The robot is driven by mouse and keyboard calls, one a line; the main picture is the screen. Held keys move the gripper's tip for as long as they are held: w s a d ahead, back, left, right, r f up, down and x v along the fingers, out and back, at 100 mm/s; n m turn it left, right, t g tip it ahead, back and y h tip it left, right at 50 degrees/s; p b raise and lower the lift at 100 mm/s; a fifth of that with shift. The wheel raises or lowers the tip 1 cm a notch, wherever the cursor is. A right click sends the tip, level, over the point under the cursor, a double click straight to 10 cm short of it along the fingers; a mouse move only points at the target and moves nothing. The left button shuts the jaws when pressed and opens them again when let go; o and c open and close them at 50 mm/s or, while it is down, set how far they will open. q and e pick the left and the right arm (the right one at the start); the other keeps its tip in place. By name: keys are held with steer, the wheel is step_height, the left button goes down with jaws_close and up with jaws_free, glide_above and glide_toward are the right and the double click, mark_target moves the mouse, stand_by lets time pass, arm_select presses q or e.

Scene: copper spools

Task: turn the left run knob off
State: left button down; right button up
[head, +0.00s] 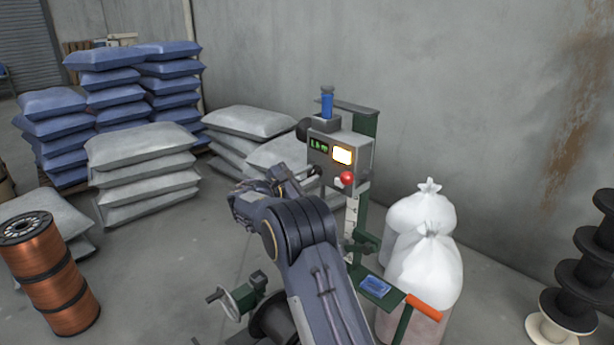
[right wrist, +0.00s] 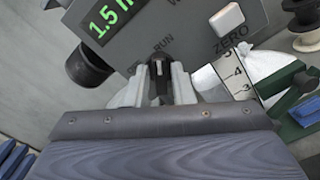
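The run knob (right wrist: 160,72) is a small black knob with a pale mark, under the word RUN on a grey control box (head: 357,147). In the right wrist view my right gripper (right wrist: 161,80) has its two grey fingers on either side of the knob, close against it, and looks shut on it. The knob's pale mark points roughly up and down in that view. In the head view my right gripper (head: 300,180) reaches the lower left of the box, and my arm hides part of the machine. My left gripper is not in view.
The box carries a green display (head: 319,145), a lit pale button (head: 342,155) and a red button (head: 347,178). White sacks (head: 424,250) stand right of the machine. Copper spools (head: 45,270) are at left, black spools (head: 585,270) at right, stacked bags (head: 145,165) behind.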

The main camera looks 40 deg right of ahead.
jaws_close()
steer(key=shift+r+n+p, duration=0.2)
steer(key=shift+n+p, duration=0.2)
steer(key=shift+p, duration=0.4)
steer(key=shift+w+f+n+p, duration=0.1)
steer(key=shift+w+n+p, duration=0.1)
steer(key=shift+n+p, duration=3.35)
steer(key=shift+w+f+n+p, duration=0.1)
steer(key=shift+w+n+p, duration=0.05)
steer(key=shift+n+p, duration=3.35)
steer(key=shift+m+p, duration=0.35)
steer(key=shift+p, duration=0.15)
steer(key=shift+o, duration=1.7)
jaws_free()
